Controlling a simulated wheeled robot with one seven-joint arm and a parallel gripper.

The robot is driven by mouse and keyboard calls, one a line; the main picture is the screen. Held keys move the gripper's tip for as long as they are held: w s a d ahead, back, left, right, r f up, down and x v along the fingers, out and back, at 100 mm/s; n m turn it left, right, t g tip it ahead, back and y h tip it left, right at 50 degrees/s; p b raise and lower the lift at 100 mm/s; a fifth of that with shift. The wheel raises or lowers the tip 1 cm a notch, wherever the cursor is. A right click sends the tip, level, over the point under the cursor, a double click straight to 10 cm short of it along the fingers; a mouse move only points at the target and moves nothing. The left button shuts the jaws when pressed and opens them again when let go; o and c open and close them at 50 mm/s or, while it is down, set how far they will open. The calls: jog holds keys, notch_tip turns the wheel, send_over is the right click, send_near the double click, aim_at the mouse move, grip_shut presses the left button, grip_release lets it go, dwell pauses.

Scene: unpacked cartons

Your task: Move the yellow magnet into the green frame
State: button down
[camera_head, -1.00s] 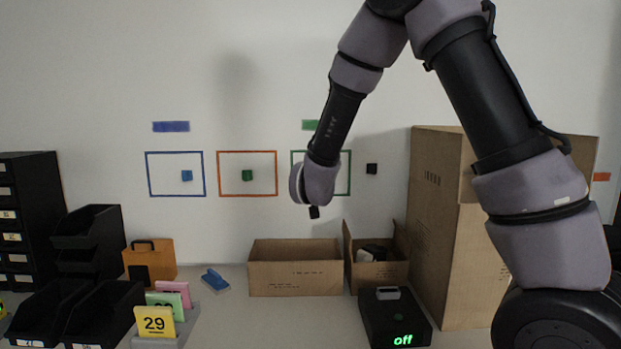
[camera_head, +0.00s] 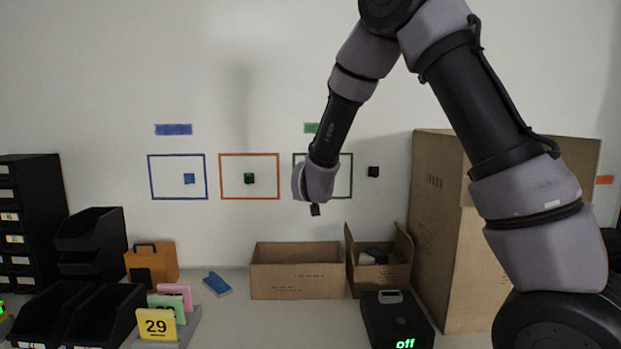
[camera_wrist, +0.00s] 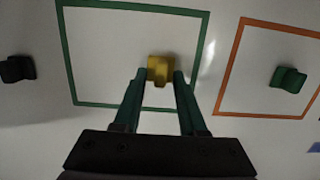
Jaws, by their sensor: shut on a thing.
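The yellow magnet (camera_wrist: 160,68) is between my fingertips in the wrist view. My gripper (camera_wrist: 159,73) is shut on it, with a green finger on each side. The green frame (camera_wrist: 66,50) is an outline on the white wall; the magnet appears inside that outline in the wrist view. I cannot tell whether the magnet touches the wall. In the head view my forearm and wrist cover part of the green frame (camera_head: 351,176), and the yellow magnet is hidden there.
A black magnet (camera_head: 373,172) is on the wall just right of the green frame. The orange frame (camera_head: 279,176) holds a green magnet (camera_head: 249,178); the blue frame (camera_head: 149,178) holds a blue one (camera_head: 189,179). Open cartons (camera_head: 297,281) and a tall carton (camera_head: 436,220) stand below and right.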

jog(key=shift+w, duration=0.45)
jog(key=shift+c, duration=1.9)
grip_release()
jog(key=shift+o, duration=0.3)
jog(key=o, duration=0.3)
jog(key=shift+s, duration=0.1)
jog(key=s, duration=0.7)
jog(key=shift+s, duration=0.4)
